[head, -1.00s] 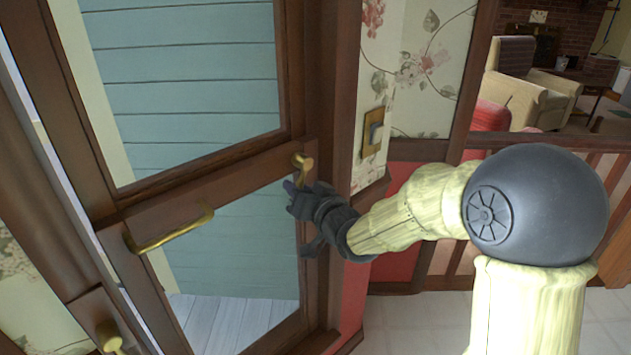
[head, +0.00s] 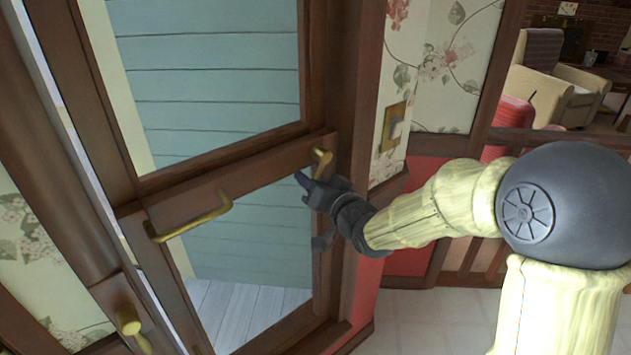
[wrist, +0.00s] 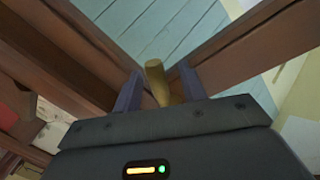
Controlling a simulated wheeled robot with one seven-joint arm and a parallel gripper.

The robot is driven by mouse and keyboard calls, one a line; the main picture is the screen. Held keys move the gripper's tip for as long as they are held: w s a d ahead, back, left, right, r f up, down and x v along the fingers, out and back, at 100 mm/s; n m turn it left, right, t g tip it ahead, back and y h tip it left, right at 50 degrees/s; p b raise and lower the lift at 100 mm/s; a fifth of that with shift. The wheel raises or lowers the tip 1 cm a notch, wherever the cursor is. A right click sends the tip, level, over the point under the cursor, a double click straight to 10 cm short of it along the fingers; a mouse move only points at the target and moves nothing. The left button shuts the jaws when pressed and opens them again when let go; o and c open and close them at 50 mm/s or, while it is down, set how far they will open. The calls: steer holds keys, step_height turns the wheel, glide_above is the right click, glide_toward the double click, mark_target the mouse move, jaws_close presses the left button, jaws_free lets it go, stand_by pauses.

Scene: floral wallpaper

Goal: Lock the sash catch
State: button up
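A brass catch (head: 321,160) sits at the right end of the wooden rail across the glazed sash (head: 255,172). It also shows in the wrist view, where the brass piece (wrist: 156,78) stands between my two fingers. My gripper (head: 306,186) is just below and left of this catch in the head view. Its purple-grey fingers are apart, one on each side of the brass piece, with a gap visible beside it. Whether either finger touches it I cannot tell. A second brass knob (head: 128,320) is at the lower left on the neighbouring frame.
A brass bar handle (head: 190,222) is on the left part of the same rail. A brass switch plate (head: 393,127) is on the floral wall close to the right of the frame. An armchair (head: 570,83) stands far back. Tiled floor (head: 415,315) is clear at the bottom.

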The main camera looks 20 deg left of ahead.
steer(key=b+v, duration=0.3)
steer(key=v, duration=1.4)
steer(key=shift+d+b, duration=0.3)
steer(key=shift+b, duration=0.1)
steer(key=shift+s, duration=0.15)
